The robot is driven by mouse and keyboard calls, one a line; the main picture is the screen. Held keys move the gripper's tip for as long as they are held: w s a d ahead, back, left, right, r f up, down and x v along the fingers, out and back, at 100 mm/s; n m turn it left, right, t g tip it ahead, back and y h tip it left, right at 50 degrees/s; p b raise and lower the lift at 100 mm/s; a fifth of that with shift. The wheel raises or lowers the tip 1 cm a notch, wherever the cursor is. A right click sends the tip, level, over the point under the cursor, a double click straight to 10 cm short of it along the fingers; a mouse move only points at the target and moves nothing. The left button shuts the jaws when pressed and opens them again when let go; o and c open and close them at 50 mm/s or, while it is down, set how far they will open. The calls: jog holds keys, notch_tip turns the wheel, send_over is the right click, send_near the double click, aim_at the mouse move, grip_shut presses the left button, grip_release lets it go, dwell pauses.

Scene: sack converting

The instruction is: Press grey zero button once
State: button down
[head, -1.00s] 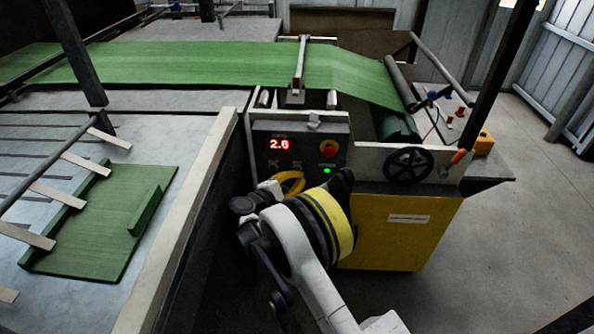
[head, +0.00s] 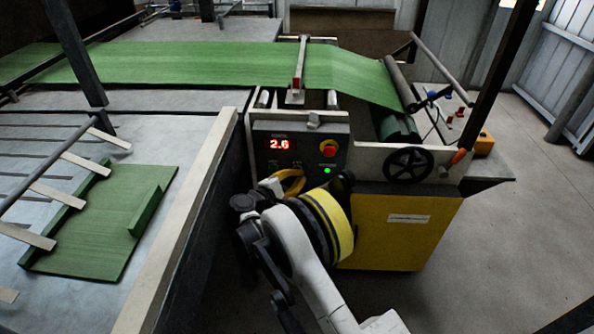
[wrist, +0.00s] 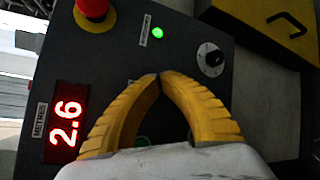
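The dark control panel (head: 309,138) stands at the machine's near end, with a red 2.6 display (head: 279,144). In the wrist view the display (wrist: 66,122) appears turned sideways at left. My gripper (wrist: 159,77) has two yellow fingers whose tips meet, with nothing held between them. The fingers are in front of the panel area beside the display; whether they touch it I cannot tell. A small greenish button (wrist: 141,141) shows partly between the fingers. I cannot make out the grey zero button; fingers and palm hide part of the panel.
A red emergency stop (wrist: 93,10), a lit green lamp (wrist: 157,33) and a black knob (wrist: 210,56) are on the panel. A black handwheel (head: 408,164) and yellow cabinet (head: 400,232) are at right. The table edge (head: 190,225) is at left.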

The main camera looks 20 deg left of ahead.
jog(key=shift+w+a, duration=0.1)
jog(key=shift+w, duration=0.25)
dwell(0.3)
dwell(0.4)
jog(key=shift+s+d, duration=0.2)
jog(key=shift+s, duration=0.6)
jog(key=s, duration=0.2)
jog(key=s+d, duration=0.1)
jog(key=s, duration=0.2)
jog(key=shift+d, duration=0.1)
dwell(0.5)
